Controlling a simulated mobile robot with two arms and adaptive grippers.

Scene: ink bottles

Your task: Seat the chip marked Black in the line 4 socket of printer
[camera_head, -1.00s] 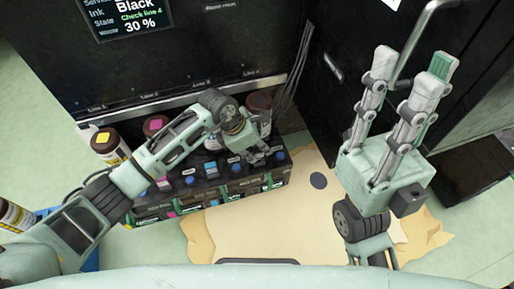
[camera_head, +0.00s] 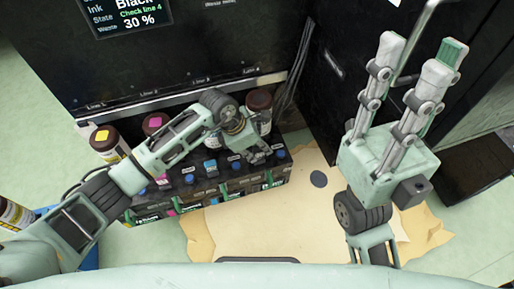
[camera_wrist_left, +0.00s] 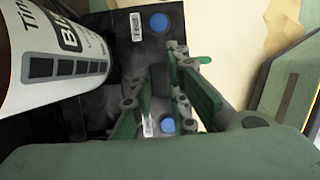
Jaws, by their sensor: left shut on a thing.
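My left gripper (camera_head: 258,157) is low over the right end of the dark row of ink units (camera_head: 225,178), in front of the Line 4 area of the printer (camera_head: 180,50). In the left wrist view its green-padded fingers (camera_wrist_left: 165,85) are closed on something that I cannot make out. The chip marked Black is not clearly visible. Blue round caps (camera_wrist_left: 159,22) and small white labels show on the units beside and below the fingers. My right gripper (camera_head: 422,52) is raised at the right with its fingers apart and empty.
A brown-capped bottle (camera_head: 259,103) stands behind the left gripper; a labelled bottle (camera_wrist_left: 62,55) looms close at left in the wrist view. More bottles (camera_head: 107,140) stand at left. The printer screen (camera_head: 125,14) reads Black, Check line 4.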

